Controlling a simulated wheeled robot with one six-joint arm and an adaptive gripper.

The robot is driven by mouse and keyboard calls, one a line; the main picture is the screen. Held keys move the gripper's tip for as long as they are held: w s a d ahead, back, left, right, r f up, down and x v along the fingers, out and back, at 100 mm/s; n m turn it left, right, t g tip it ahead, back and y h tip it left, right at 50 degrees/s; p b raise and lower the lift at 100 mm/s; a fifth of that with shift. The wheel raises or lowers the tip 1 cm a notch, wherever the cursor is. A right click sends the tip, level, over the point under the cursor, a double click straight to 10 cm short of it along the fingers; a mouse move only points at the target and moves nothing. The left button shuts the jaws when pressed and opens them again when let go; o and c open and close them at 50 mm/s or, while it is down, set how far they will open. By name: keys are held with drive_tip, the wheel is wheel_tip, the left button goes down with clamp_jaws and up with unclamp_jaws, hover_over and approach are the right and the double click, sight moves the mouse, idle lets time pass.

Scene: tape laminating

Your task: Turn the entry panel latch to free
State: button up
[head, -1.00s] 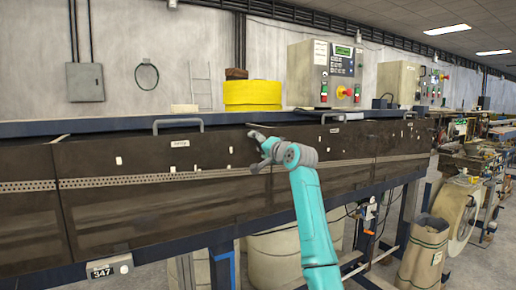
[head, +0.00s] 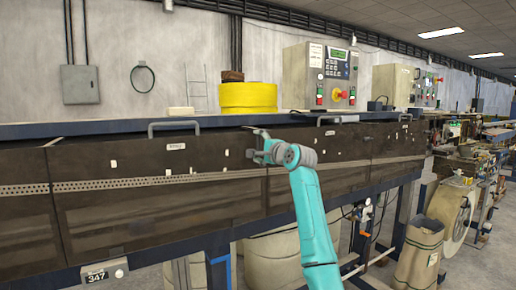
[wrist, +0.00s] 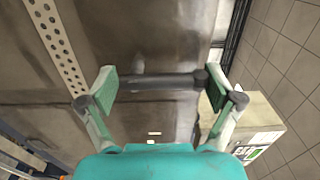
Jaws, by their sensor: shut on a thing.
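The entry panel (head: 215,160) is the long dark brown front below the blue bench edge in the head view. My gripper (head: 256,145) is at its upper part, right of a small white label. In the wrist view a dark grey bar, which looks like the panel latch (wrist: 155,82), spans between the two green-padded fingertips of my gripper (wrist: 158,84). The fingers are set wide, one at each end of the bar. In the head view my gripper and arm largely hide the latch, so its angle there is unclear.
Grey handles (head: 173,128) stick up along the panel's top edge. A yellow roll (head: 248,96) and a control box (head: 320,76) stand on the bench behind. A perforated strip (wrist: 58,45) runs along the panel. A paper sack (head: 419,250) stands at the right.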

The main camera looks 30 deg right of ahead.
idle(0.4)
drive_tip(key=o, duration=0.8)
drive_tip(key=shift+o, duration=0.2)
drive_tip(key=s, duration=1.2)
drive_tip(key=shift+f, duration=0.1)
